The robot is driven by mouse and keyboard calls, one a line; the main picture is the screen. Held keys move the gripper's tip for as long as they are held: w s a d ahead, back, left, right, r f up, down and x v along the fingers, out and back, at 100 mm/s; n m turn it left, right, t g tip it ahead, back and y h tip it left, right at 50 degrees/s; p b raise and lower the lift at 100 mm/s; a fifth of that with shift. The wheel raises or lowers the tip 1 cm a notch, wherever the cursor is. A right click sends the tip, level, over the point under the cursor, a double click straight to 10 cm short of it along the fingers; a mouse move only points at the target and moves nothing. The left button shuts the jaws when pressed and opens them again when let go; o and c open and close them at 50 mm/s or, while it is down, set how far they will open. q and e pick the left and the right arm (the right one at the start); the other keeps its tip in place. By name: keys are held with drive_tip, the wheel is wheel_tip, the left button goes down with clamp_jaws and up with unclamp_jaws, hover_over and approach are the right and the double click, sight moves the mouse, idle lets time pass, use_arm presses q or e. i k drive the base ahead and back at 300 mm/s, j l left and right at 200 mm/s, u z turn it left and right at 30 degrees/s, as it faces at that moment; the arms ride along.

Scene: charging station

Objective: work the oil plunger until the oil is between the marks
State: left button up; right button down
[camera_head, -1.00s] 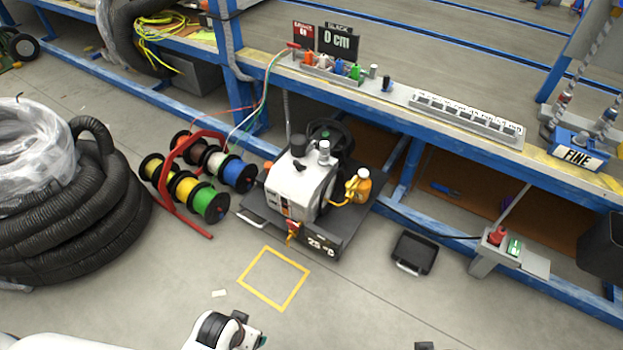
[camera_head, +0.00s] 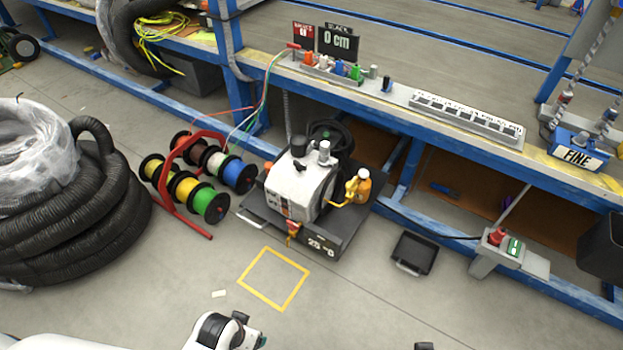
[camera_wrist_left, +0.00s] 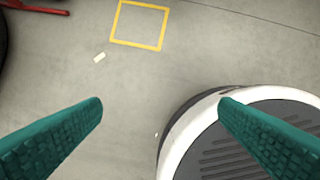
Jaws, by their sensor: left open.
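The white machine (camera_head: 298,190) stands on a dark platform (camera_head: 330,235) in front of the bench in the head view. A black knob (camera_head: 298,146) and a grey cylinder (camera_head: 324,150) stand up from its top. An orange bottle with a white top (camera_head: 363,186) is at its right side, beside a yellow part (camera_head: 349,190). I cannot tell which part is the oil plunger, and no oil level or marks can be read. My left gripper (camera_wrist_left: 161,104) is open and empty above the floor, well short of the machine. My right gripper is out of view.
A red rack of cable spools (camera_head: 190,185) stands left of the machine. Black coiled hose (camera_head: 70,215) lies farther left. A black tray (camera_head: 411,253) and a switch pedestal (camera_head: 505,255) are to the right.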

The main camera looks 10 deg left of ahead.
sight(363, 173)
drive_tip(key=i+j+u, duration=0.1)
drive_tip(key=i+j, duration=0.15)
drive_tip(key=i, duration=0.2)
drive_tip(key=i+j+u, duration=0.1)
drive_tip(key=i+j, duration=0.15)
drive_tip(key=i, duration=0.25)
drive_tip(key=i+j+u, duration=0.1)
drive_tip(key=i, duration=0.35)
drive_tip(key=j, duration=0.1)
